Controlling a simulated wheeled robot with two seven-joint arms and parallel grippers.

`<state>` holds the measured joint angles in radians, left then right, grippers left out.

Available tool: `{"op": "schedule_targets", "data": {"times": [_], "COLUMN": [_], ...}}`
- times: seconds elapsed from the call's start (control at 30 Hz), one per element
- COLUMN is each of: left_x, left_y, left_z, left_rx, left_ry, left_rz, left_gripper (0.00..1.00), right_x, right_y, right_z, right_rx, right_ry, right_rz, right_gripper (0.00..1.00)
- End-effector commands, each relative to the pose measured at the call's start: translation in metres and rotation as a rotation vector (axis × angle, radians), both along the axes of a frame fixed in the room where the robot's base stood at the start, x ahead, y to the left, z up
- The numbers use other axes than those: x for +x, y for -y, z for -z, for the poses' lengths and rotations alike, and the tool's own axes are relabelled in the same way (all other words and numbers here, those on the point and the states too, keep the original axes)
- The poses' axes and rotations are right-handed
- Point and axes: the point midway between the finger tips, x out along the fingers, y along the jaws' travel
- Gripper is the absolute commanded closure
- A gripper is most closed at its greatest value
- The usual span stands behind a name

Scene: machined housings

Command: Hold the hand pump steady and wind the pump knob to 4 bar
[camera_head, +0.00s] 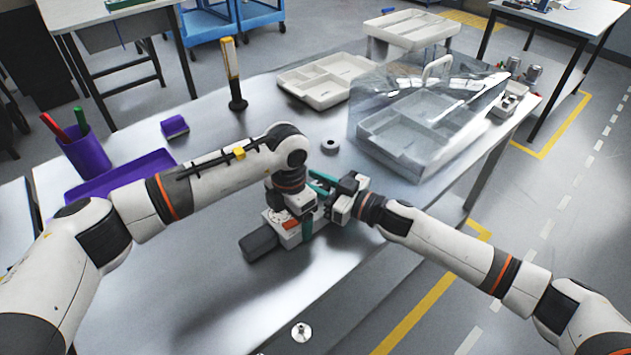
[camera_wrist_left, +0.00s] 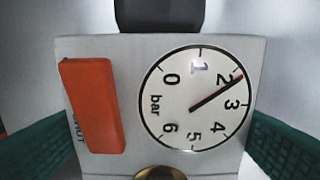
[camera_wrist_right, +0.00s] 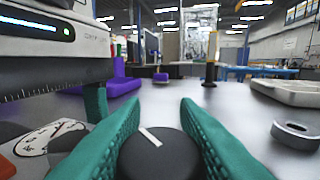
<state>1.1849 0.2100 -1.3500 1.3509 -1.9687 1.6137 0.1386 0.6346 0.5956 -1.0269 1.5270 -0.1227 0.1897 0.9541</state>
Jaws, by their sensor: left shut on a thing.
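The hand pump (camera_head: 292,232) is a light grey block on the table with a dark grey end (camera_head: 259,243). My left gripper (camera_head: 305,216) is shut on the pump body, its green fingers on both sides in the left wrist view. The black pump knob (camera_wrist_right: 158,155), with a white line tilted left, lies between the fingers of my right gripper (camera_wrist_right: 160,125). Whether they touch it is unclear. The arms partly hide the pump in the head view.
A grey ring (camera_head: 330,146) lies behind the grippers. A clear-covered tray (camera_head: 400,140) stands at the back right, a white tray (camera_head: 325,80) behind. A purple tray (camera_head: 120,177) and pen cup (camera_head: 90,155) are at the left. The front table is mostly clear.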

Motion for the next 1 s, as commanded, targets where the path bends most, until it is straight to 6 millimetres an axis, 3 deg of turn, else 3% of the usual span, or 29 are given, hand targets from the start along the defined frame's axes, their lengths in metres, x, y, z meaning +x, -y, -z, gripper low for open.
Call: {"op": "schedule_targets", "data": {"times": [0.5, 0.87, 0.9, 1.0], "left_x": [-0.0003, -0.0003, -0.0002, -0.0001], "left_y": [0.0007, 0.0007, 0.0006, 0.0006], "left_z": [-0.0006, -0.0006, -0.0006, -0.0006], "left_rx": [-0.002, -0.001, -0.001, -0.001], "left_ry": [-0.001, 0.000, 0.000, 0.000], "left_rz": [0.001, 0.001, 0.001, 0.001], "left_gripper": [0.54, 0.54, 0.54, 0.54], "right_x": [0.0025, 0.0037, 0.0037, 0.0037], "right_y": [0.0014, 0.0042, 0.0042, 0.0042], "right_z": [-0.0008, -0.0006, -0.0006, -0.0005], "right_rx": [0.006, 0.000, 0.000, 0.000], "right_ry": [0.000, 0.002, 0.002, 0.002], "right_rz": [0.254, 0.278, 0.278, 0.278], "right_gripper": [0.95, 0.95, 0.69, 0.63]}}
